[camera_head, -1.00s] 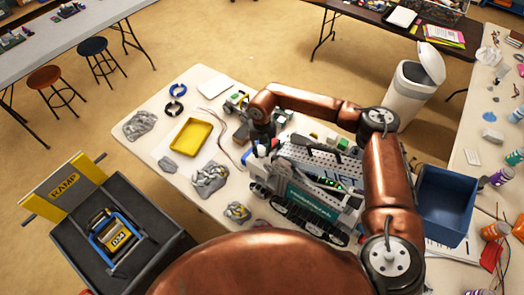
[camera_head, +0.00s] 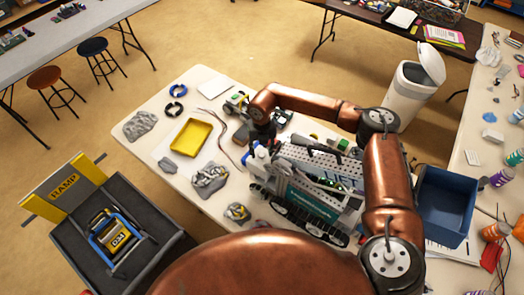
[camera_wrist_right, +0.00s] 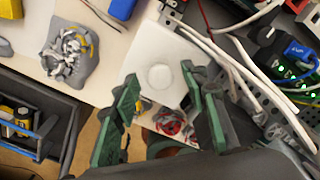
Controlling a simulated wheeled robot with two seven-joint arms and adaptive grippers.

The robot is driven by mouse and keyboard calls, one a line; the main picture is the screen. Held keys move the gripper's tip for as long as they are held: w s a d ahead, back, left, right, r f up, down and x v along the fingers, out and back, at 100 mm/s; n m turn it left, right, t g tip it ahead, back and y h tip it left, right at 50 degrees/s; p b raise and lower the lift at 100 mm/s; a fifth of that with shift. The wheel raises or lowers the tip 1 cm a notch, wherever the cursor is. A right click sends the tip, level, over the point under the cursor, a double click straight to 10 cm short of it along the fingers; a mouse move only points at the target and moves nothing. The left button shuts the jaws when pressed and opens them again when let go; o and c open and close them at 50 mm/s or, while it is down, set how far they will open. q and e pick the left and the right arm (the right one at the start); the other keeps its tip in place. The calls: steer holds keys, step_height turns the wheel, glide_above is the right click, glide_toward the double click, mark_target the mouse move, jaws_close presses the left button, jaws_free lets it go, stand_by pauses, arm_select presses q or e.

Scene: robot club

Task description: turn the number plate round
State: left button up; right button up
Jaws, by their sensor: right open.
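A pale square plate (camera_wrist_right: 150,52) with a round disc in its middle shows between and beyond my fingers in the right wrist view. It sits beside the tracked robot's wiring and carries no visible number; I cannot tell surely that it is the number plate. My right gripper (camera_wrist_right: 160,80) is open, its two green fingers apart with nothing held between them. In the head view my right gripper (camera_head: 259,143) points down by the left end of the tracked robot (camera_head: 312,200), and its fingertips are hard to make out. My left gripper is out of view.
A yellow tray (camera_head: 191,137) and grey rocks (camera_head: 140,125) lie left of the tracked robot on the white table. Loose cables (camera_wrist_right: 235,65) run close to my right fingers. A blue bin (camera_head: 446,205) stands to the right, and a dark RAMP case (camera_head: 150,225) at lower left.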

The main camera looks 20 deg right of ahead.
step_height(320, 180, up, 12)
stand_by(0.4)
stand_by(0.4)
